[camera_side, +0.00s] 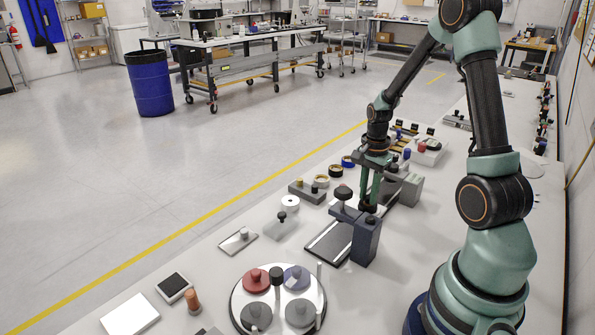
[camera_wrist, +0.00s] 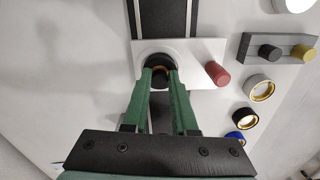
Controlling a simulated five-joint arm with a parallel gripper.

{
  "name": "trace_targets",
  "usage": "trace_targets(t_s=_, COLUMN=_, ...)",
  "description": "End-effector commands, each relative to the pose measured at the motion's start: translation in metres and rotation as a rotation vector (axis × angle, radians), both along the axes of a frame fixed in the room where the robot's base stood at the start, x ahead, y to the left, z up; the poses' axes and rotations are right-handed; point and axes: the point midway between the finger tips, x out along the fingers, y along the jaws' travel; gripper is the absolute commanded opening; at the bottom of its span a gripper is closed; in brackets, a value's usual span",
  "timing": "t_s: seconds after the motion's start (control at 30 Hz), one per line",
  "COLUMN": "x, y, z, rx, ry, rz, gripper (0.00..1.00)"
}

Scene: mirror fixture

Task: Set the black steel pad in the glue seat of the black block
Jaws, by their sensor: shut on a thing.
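My gripper (camera_side: 369,203) points down in the side view, at the dark blue-grey post (camera_side: 367,242) of the fixture. In the wrist view the green fingers of my gripper (camera_wrist: 160,80) are shut on a small dark round piece with a brownish band, which looks like the black steel pad (camera_wrist: 160,73). The pad is over a white plate (camera_wrist: 195,52) with a round dark opening; I cannot tell whether it touches. A black strip (camera_wrist: 165,18) runs from there to the top edge. I cannot tell for sure which part is the black block; the glue seat is hidden.
A round tray (camera_side: 277,318) with red, blue and grey knobbed discs stands in front. A black-topped knob (camera_side: 343,192) rises beside the post. A red knob (camera_wrist: 216,73), a grey block (camera_wrist: 280,48) and several rings (camera_wrist: 260,88) lie right in the wrist view.

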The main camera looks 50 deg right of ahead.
Motion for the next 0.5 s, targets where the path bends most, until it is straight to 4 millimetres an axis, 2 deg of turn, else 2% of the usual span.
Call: trace_targets(t_s=0.5, x=0.0000, y=0.0000, z=-0.0046, rx=0.000, ry=0.000, rz=0.000, gripper=0.00)
